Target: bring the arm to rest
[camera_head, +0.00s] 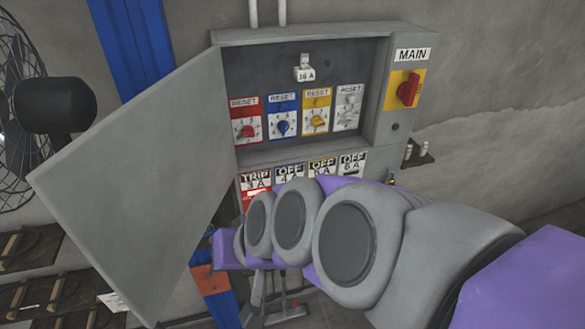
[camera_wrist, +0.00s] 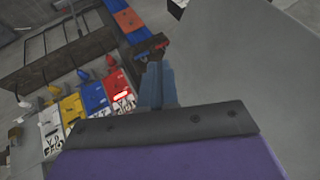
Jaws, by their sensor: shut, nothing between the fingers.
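My arm, purple and grey, reaches from the lower right across the front of a grey electrical cabinet (camera_head: 300,150) in the head view. It hides the lower part of the cabinet. In the wrist view my gripper (camera_wrist: 155,80) is shut and empty, its blue-grey fingers pointing away from the camera. The fingers lie between the coloured switch row and the cabinet's open door (camera_wrist: 235,60). I cannot tell from the frames whether the fingers touch anything.
The open door (camera_head: 140,165) swings out at left. RESET knobs in red (camera_head: 247,131), blue (camera_head: 283,127), yellow (camera_head: 318,120) and white (camera_head: 348,112) sit above tiles marked TRIP or OFF. A red MAIN switch (camera_head: 409,89) is at right. A black fan (camera_head: 52,105) stands far left.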

